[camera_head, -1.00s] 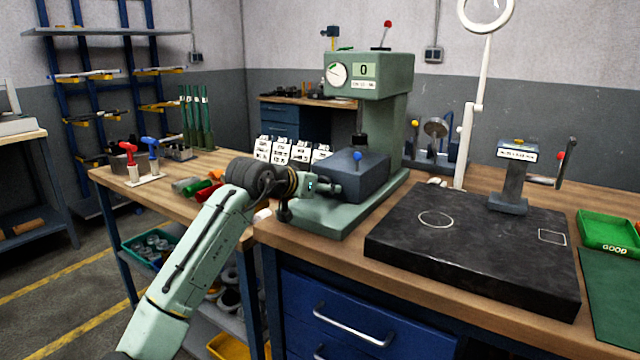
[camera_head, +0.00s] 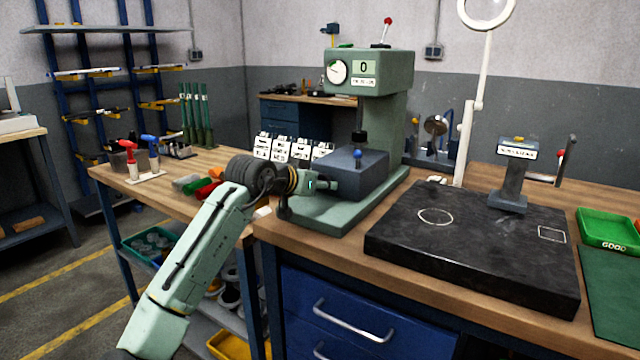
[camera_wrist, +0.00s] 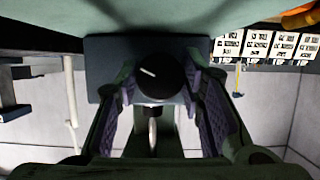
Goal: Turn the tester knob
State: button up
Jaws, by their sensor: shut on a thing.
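The tester (camera_head: 385,120) is a green machine with a dial, a display reading 0 and a blue-grey block (camera_head: 360,172) on its base. The tester knob (camera_wrist: 160,82) is black and round with a white pointer line, which lies toward the upper left in the wrist view. It sits on the block's face. My gripper (camera_head: 330,185) is at the block's left side. In the wrist view my gripper (camera_wrist: 160,92) has its two padded fingers on either side of the knob, shut on it. In the head view my gripper hides the knob.
A black surface plate (camera_head: 470,245) with a small stand (camera_head: 513,180) lies right of the tester. A green GOOD tray (camera_head: 606,230) is at the far right. White labelled blocks (camera_head: 290,148) stand behind my gripper. Red and green parts (camera_head: 205,188) lie to its left.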

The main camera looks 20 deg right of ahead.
jog(key=shift+d+f+m+t, duration=0.15)
jog(key=shift+m+t, duration=0.25)
jog(key=shift+m, duration=0.2)
jog(key=shift+m+t+y, duration=0.4)
jog(key=shift+m, duration=0.2)
jog(key=o, duration=1.1)
jog(key=v, duration=1.2)
jog(key=shift+r, duration=0.25)
